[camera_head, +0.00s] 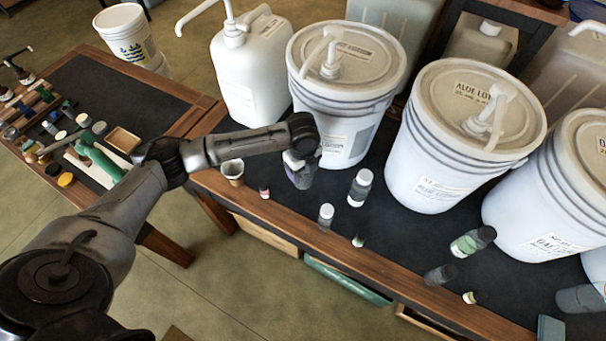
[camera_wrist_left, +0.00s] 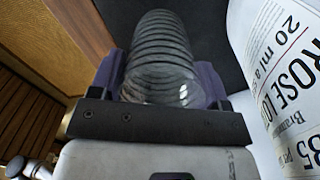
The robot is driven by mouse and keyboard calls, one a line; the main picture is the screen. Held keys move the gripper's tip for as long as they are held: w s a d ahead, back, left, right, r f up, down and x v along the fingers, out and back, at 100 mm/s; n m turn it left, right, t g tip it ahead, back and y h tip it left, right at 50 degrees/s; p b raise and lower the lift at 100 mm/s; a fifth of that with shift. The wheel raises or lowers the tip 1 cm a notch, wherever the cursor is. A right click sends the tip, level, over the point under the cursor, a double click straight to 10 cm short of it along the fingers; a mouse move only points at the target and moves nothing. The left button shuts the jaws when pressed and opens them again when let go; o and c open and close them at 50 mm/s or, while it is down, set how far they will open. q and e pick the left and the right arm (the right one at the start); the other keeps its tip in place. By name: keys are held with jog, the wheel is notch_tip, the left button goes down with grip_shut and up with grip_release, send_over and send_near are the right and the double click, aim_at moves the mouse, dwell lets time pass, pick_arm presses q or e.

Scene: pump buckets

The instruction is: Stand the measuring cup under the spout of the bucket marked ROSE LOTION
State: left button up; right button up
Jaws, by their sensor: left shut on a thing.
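The measuring cup (camera_wrist_left: 160,60) is clear and ribbed, and in the left wrist view it sits between the two purple fingers of my left gripper (camera_wrist_left: 165,88). In the head view my left gripper (camera_head: 300,172) is low at the table, just in front of a white lidded bucket (camera_head: 345,100); the cup is mostly hidden there by the gripper and arm. The label ROSE LO… shows on the bucket (camera_wrist_left: 285,90) at the right of the wrist view, close beside the gripper. The bucket's pump spout (camera_head: 325,55) stands on its lid. My right gripper is not in view.
A white pump jug (camera_head: 250,75) stands left of the bucket, and an ALOE bucket (camera_head: 455,130) stands right of it. Small bottles (camera_head: 360,187) and a small brown cup (camera_head: 233,172) stand along the front edge. A side table (camera_head: 100,85) holds several small items.

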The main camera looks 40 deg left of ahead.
pick_arm(q)
jog(key=shift+f, duration=1.8)
jog(key=o, duration=0.9)
jog(key=shift+f, duration=0.1)
notch_tip(320, 180, up, 12)
jog(key=p, duration=0.1)
